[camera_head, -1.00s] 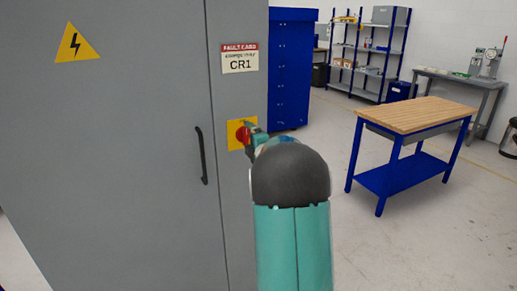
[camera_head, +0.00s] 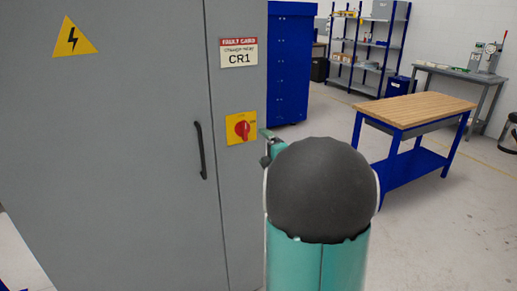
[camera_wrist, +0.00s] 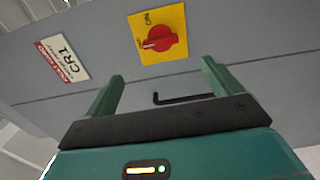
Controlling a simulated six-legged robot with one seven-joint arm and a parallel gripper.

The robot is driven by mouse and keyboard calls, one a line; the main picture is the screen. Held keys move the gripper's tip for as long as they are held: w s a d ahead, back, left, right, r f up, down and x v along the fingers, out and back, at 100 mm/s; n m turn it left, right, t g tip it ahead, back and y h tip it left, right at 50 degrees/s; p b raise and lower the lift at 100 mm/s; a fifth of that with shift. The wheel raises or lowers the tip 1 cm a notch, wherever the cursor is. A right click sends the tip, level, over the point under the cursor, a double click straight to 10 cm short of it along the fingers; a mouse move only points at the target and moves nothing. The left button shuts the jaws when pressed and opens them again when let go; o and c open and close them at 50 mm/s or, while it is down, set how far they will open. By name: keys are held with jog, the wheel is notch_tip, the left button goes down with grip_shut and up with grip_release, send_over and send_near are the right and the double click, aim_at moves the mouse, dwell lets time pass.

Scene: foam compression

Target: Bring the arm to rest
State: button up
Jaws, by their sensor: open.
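My gripper shows in the wrist view (camera_wrist: 160,88) with its two green fingers wide apart and nothing between them. In the head view my gripper (camera_head: 267,140) is mostly hidden behind my arm, and only a small green part shows just right of the cabinet's edge. The red rotary switch (camera_head: 242,129) on its yellow plate is on the grey cabinet (camera_head: 150,150). The red switch also shows in the wrist view (camera_wrist: 160,39), beyond the fingers and apart from them.
The cabinet has a black handle (camera_head: 201,150), a CR1 card (camera_head: 239,53) and a yellow warning sign (camera_head: 74,38). A wood-topped blue workbench (camera_head: 418,109) stands to the right, with a blue cabinet (camera_head: 291,65) and shelves (camera_head: 372,50) behind. Open floor lies at the lower right.

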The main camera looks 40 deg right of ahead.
jog(key=s+a+r+m+g, duration=0.25)
jog(key=a+m+g, duration=0.25)
jog(key=a+m, duration=0.9)
jog(key=s+a+f+g+y, duration=0.2)
jog(key=s+a+f+g, duration=0.1)
jog(key=s+a, duration=0.6)
jog(key=s+a+f+m+g+y, duration=0.1)
jog(key=s+a+f+g+y, duration=0.2)
jog(key=s+a, duration=0.7)
jog(key=a, duration=0.6)
jog(key=shift+s+a+f+g, duration=0.15)
jog(key=shift+a+f+g, duration=0.2)
jog(key=shift+g, duration=0.05)
